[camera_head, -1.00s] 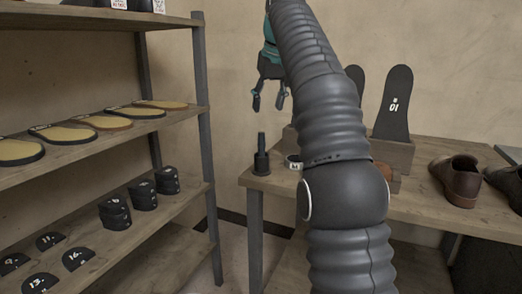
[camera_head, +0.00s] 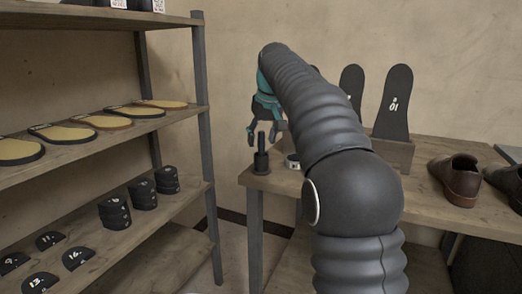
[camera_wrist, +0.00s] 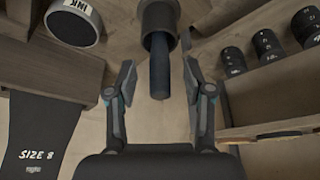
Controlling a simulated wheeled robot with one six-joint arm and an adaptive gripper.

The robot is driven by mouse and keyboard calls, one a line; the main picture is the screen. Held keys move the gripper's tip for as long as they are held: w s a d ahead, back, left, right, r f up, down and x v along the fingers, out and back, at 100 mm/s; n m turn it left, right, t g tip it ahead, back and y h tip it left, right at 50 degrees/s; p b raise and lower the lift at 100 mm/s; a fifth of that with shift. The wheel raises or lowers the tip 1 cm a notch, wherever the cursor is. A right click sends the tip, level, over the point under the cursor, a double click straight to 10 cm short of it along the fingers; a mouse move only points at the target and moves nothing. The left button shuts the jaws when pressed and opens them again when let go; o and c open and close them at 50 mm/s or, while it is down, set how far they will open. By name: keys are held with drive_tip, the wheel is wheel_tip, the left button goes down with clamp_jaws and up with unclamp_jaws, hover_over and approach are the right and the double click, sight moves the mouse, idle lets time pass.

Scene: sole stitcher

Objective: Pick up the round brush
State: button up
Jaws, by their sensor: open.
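The round brush (camera_head: 261,160) is dark and stands upright at the left front corner of the wooden table, its thin handle pointing up. In the wrist view the brush (camera_wrist: 159,66) shows its handle end towards the camera, with the wider round part behind it. My gripper (camera_head: 266,131) is open and empty, pointing down at the top of the handle. In the wrist view my gripper (camera_wrist: 159,78) has one finger on each side of the handle, with gaps visible on both sides. How far down the fingers reach along the handle is hard to tell.
A round INK tin (camera_wrist: 74,22) stands close beside the brush, also on the table (camera_head: 428,205). A wooden box (camera_head: 395,153) holds dark sole templates (camera_head: 393,100). Brown shoes (camera_head: 456,180) stand at right. A shelf (camera_head: 95,150) with soles and heel pieces is at left.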

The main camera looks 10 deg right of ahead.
drive_tip(key=shift+x, duration=0.85)
clamp_jaws()
drive_tip(key=shift+r, duration=0.15)
drive_tip(key=shift+w+r, duration=0.1)
drive_tip(key=shift+r, duration=2.05)
drive_tip(key=shift+w+r, duration=0.15)
drive_tip(key=shift+r, duration=2)
drive_tip(key=shift+s+r, duration=0.15)
drive_tip(key=shift+r, duration=0.25)
